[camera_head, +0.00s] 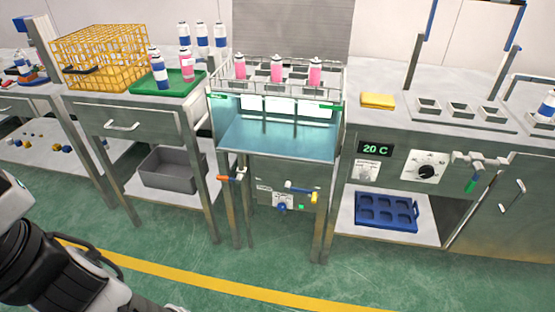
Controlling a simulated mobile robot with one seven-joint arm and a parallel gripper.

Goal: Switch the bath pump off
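The water bath (275,145) stands at the centre, a glass-fronted tank with blue-green water. A rack (215,85) across its top holds three pink cans (277,69). Below the tank is a grey panel with a small labelled plate (283,199), a blue knob (282,208) and a small lit green square (301,207). Which of these belongs to the pump cannot be read at this size. A valve with a yellow body (314,197) and blue lever is beside them. My arm shows at the lower left, well apart from the panel; my gripper's fingers are not in view.
An orange-handled valve (226,178) sticks out at the panel's left. The green floor before the bath is clear, crossed by a yellow line (190,277).

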